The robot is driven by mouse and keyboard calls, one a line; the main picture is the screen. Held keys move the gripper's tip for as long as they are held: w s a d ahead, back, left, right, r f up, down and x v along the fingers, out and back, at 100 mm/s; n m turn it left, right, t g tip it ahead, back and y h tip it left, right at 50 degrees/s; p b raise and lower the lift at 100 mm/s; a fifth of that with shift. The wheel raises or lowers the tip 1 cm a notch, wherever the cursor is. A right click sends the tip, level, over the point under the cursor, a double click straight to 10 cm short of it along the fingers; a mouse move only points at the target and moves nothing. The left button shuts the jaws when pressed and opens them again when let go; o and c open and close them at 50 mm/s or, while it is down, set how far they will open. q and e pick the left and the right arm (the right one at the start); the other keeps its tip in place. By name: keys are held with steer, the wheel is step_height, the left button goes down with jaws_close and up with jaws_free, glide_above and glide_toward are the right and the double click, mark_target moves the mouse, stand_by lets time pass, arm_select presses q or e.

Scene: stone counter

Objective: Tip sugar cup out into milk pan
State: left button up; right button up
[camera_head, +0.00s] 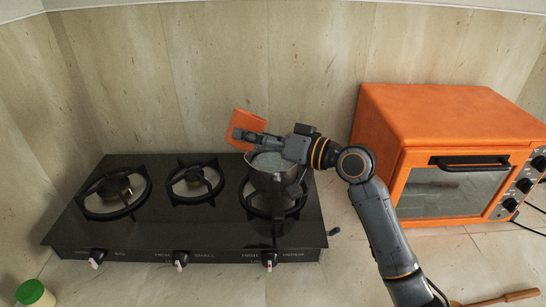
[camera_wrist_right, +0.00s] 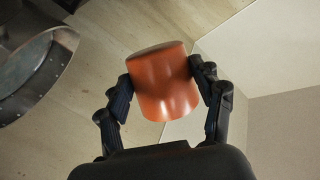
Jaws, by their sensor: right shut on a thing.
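My right gripper (camera_head: 256,136) is shut on an orange cup (camera_head: 243,124), the sugar cup, above the back left of the pan. The cup looks tilted in the head view; I cannot see inside it. In the right wrist view the cup (camera_wrist_right: 163,80) sits between both fingers. The metal milk pan (camera_head: 268,180) stands on the right burner of the hob, with pale contents showing. Part of the pan (camera_wrist_right: 35,85) also shows at the left of the right wrist view. My gripper and arm cover part of its top. My left gripper is not in view.
The black hob (camera_head: 150,234) has two free burners on its left and knobs along its front. An orange toaster oven (camera_head: 440,130) stands to the right, close to my right arm. A green-lidded jar (camera_head: 33,293) is at the lower left. A wall rises behind the hob.

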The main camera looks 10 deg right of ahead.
mark_target(233, 144)
steer(key=s+a+n, duration=0.1)
steer(key=n, duration=0.1)
steer(key=shift+s+a+n+h, duration=0.1)
steer(key=shift+a+n+h, duration=0.2)
steer(key=shift+a+h, duration=0.1)
steer(key=shift+s+a+r+n+p, duration=0.15)
steer(key=shift+a+r+n+p, duration=0.25)
steer(key=shift+p, duration=0.45)
steer(key=shift+s+a+r+n+h+p, duration=0.1)
steer(key=shift+s+r+n+h+p, duration=0.1)
steer(key=shift+n+h+p, duration=0.15)
steer(key=shift+a+f+n, duration=0.2)
steer(key=shift+f+n, duration=0.1)
steer(key=shift+n, duration=0.05)
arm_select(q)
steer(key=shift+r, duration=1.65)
arm_select(e)
steer(key=shift+s+a+f+n+h, duration=0.2)
steer(key=shift+a+f+n+h, duration=0.1)
steer(key=shift+n, duration=0.2)
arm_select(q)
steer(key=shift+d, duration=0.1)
